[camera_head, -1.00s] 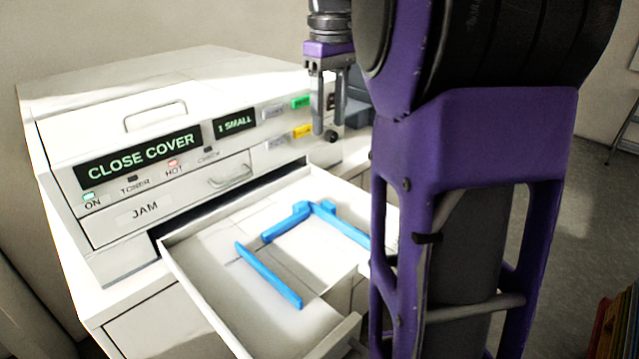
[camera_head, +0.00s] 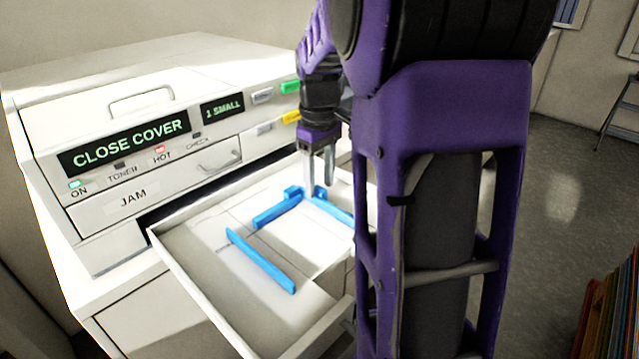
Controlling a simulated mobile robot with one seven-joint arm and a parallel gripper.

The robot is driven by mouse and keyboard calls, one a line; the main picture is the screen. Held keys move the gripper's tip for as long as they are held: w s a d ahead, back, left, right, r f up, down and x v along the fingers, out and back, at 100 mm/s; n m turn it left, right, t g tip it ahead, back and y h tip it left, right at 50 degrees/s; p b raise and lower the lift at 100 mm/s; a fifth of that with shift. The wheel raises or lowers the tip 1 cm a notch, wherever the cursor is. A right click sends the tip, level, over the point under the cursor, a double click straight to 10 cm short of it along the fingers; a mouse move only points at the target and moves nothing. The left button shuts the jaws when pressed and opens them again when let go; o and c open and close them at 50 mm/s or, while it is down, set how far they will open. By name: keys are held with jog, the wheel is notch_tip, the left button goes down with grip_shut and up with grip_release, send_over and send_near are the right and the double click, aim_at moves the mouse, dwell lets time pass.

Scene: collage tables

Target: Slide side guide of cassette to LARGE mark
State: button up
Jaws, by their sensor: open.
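The white cassette (camera_head: 196,292) is pulled out of the copier like an open drawer. Three blue guide pieces show in it: a long bar (camera_head: 262,262) at the left, a shorter bar (camera_head: 277,212) toward the copier, and a bar (camera_head: 336,212) at the right, partly hidden by my arm. I cannot tell for certain which is the side guide. No LARGE mark is readable. My gripper (camera_head: 319,192) points down, open, with its fingertips at the far corner, close to the blue block and the right bar. I cannot tell whether they touch. No grip shows.
The copier (camera_head: 120,95) stands behind the cassette, its displays reading "CLOSE COVER" and "1 SMALL". Green (camera_head: 290,87) and yellow (camera_head: 291,117) buttons sit near my arm. My purple arm fills the centre right. The cassette's left floor is clear.

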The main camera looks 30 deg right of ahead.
jog(key=shift+f, duration=0.4)
jog(key=shift+c, duration=0.3)
grip_shut()
dwell(0.9)
